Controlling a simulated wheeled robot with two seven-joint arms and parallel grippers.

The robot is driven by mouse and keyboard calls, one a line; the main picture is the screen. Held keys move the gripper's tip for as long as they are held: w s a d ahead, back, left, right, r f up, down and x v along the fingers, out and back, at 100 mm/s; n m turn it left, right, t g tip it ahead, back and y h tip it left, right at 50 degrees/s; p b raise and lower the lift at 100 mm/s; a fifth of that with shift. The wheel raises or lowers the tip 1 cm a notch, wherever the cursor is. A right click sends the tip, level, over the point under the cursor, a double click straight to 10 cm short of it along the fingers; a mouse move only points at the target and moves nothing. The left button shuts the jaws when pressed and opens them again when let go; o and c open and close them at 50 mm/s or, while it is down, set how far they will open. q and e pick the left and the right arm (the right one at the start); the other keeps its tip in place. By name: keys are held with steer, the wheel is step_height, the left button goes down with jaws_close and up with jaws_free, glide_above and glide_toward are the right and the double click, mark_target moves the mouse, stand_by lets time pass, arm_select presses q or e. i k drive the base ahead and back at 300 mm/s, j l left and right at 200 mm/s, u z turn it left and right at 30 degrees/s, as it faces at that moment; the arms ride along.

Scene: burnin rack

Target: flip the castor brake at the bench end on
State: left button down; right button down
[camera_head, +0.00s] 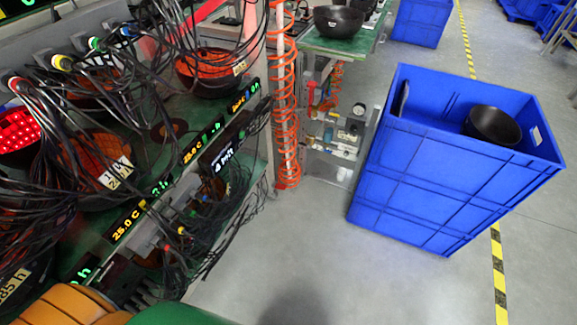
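The green-topped rack bench (222,155) fills the left side, crowded with black cables, dark bowls and lit displays. Its near end meets the grey floor around the middle of the picture, by an upright post wrapped in a coiled orange hose (287,110). I cannot make out a castor or a brake lever there; the bench's underside is hidden by cables and shadow. Neither of my grippers can be made out in this view.
A large blue crate (440,185) stands on the floor at the right, with a black bowl (493,126) in it. A further green table (345,46) carries another black bowl (338,21). Grey floor (300,255) is open between bench and crate. Yellow-black tape (499,275) runs beyond.

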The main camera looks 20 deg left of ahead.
mark_target(279, 186)
steer(key=i+l+u, duration=0.15)
steer(key=i+u, duration=0.25)
steer(key=i+l+u, duration=0.4)
steer(key=i, duration=0.15)
steer(key=i+l+u, duration=0.8)
